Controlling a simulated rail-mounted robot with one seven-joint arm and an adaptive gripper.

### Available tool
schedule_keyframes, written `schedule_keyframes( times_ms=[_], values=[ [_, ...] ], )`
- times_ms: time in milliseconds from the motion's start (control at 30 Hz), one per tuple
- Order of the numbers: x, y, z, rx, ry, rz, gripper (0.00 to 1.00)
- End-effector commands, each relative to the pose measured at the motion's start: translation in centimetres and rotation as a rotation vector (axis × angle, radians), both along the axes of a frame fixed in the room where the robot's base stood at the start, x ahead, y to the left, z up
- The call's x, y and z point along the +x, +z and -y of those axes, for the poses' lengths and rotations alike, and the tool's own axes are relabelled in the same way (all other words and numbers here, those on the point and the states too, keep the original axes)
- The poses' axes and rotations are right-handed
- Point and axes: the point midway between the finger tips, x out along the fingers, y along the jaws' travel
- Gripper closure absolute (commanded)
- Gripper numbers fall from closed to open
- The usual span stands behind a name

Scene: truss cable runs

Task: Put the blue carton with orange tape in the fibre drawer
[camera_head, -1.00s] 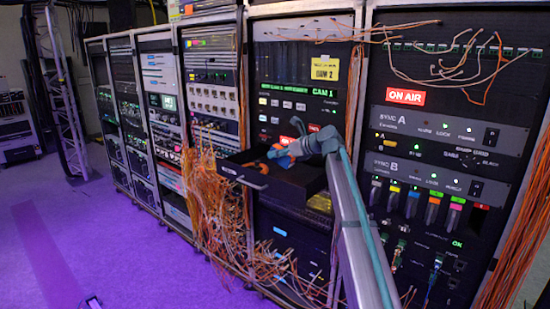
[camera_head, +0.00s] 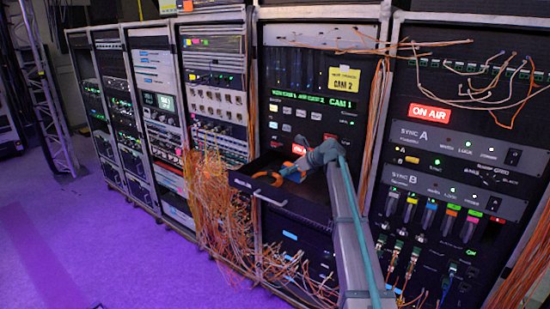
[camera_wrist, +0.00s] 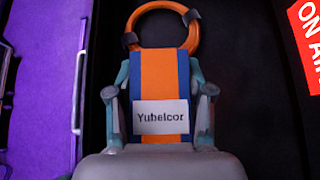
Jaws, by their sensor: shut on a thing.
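The blue carton with orange tape (camera_wrist: 158,75) has a white label reading "Yubelcor". My gripper (camera_wrist: 160,105) is shut on it, one finger at each side. In the head view my gripper (camera_head: 302,172) is over the open black fibre drawer (camera_head: 300,207), with a bit of the carton's blue (camera_head: 293,176) showing. I cannot tell whether the carton touches the drawer floor. An orange cable coil (camera_wrist: 191,20) with dark ties shows just beyond the carton in the wrist view; it also shows in the drawer in the head view (camera_head: 266,179).
A thick bundle of loose orange cables (camera_head: 212,205) hangs left of the drawer. A rack with a lit ON AIR sign (camera_head: 430,113) and thin patch cables stands to the right. The purple floor (camera_head: 80,240) at the left is open.

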Motion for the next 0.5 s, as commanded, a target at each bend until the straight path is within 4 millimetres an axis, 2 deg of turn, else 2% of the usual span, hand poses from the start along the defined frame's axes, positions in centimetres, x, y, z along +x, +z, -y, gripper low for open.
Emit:
schedule_keyframes(
  times_ms=[267, 500],
  values=[
    [-0.2, -0.8, 0.2, -0.051, 0.013, -0.044, 0.95],
    [-0.2, -2.3, 0.1, -0.05, 0.013, -0.043, 0.95]
  ],
)
